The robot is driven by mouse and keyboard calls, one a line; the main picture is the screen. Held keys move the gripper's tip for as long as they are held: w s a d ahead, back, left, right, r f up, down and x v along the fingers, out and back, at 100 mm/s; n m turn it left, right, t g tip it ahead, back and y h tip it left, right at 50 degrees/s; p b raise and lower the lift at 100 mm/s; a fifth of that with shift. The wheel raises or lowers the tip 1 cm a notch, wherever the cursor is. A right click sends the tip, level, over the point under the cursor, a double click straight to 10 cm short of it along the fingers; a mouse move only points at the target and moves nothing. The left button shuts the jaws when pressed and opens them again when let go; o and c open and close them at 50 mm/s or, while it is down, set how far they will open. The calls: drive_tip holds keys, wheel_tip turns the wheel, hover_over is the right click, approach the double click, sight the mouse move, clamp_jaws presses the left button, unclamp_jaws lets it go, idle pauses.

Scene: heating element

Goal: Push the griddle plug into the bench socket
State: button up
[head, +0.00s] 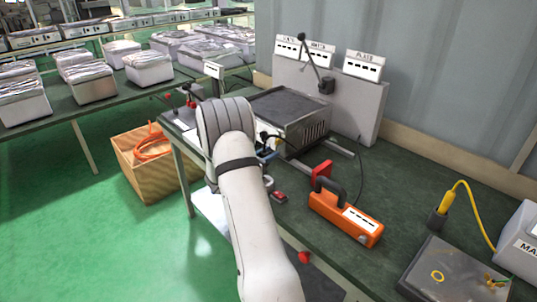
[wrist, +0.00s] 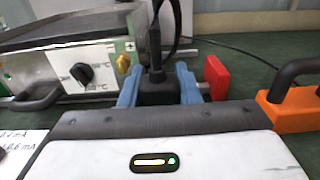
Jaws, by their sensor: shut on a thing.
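My gripper (wrist: 158,76) has its blue fingers closed on the sides of a black plug (wrist: 157,92) in the wrist view. A black cord (wrist: 155,38) rises from the plug and loops up out of the picture. The griddle (wrist: 75,68), a metal box with a dark top and a dial, stands just left of the plug. In the head view the griddle (head: 290,118) is on the bench beyond my arm, which hides most of the gripper (head: 268,152) and plug. I cannot make out the bench socket or whether the plug touches it.
A red block (wrist: 217,77) stands close right of the fingers. An orange handled case (head: 345,212) is nearer on the bench (head: 400,165). A grey box (head: 455,268) and yellow cable (head: 468,195) lie at right. An upright grey panel (head: 350,105) backs the griddle.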

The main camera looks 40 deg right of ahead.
sight(269, 165)
drive_tip(key=shift+f+b, duration=1.6)
drive_tip(key=shift+f, duration=0.7)
drive_tip(key=shift+b, duration=0.55)
drive_tip(key=shift+f+b, duration=1.7)
drive_tip(key=shift+f, duration=0.45)
drive_tip(key=o, duration=1)
drive_tip(key=shift+o, duration=0.2)
drive_tip(key=shift+s+a, duration=0.2)
drive_tip(key=shift+a, duration=1.75)
drive_tip(key=shift+s+a, duration=0.15)
drive_tip(key=shift+a, duration=1.75)
